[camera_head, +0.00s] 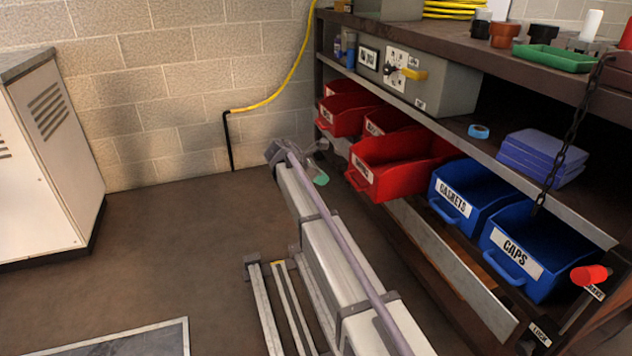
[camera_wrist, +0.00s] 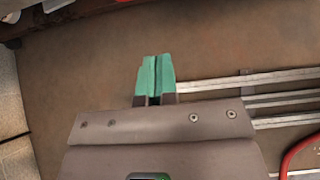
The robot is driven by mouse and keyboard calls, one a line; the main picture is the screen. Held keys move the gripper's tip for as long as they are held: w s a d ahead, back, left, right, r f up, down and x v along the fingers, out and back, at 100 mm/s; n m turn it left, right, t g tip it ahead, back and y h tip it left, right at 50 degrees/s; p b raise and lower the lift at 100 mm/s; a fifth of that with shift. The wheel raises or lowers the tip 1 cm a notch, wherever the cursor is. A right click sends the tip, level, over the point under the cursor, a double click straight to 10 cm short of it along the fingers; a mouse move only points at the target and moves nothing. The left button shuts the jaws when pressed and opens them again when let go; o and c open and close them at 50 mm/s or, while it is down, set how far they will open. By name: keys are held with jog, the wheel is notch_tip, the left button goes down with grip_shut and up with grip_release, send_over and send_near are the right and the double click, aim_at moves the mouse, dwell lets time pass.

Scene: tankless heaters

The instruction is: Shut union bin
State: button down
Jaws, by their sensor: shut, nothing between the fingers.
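The front red bin (camera_head: 400,163) sits on the lower shelf and juts out past the shelf edge further than its neighbours. Its label (camera_head: 363,168) is seen at a steep angle and I cannot read it surely as union. More red bins (camera_head: 345,112) stand behind it, their labels also hard to read. My gripper (camera_head: 321,179) is in the air left of the front red bin, apart from it. In the wrist view its teal fingers (camera_wrist: 155,76) are shut with nothing between them, over bare brown floor.
Blue bins marked gaskets (camera_head: 470,193) and caps (camera_head: 535,250) stand to the right on the same shelf. A chain (camera_head: 575,125) hangs at the right. A red-knobbed lever (camera_head: 590,275) is at the lower right. Open floor (camera_head: 180,240) lies left, beside a white cabinet (camera_head: 45,160).

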jog(key=w+d+f+b, duration=0.1)
jog(key=w+d+f, duration=0.1)
jog(key=d, duration=0.5)
jog(key=shift+d+f, duration=0.15)
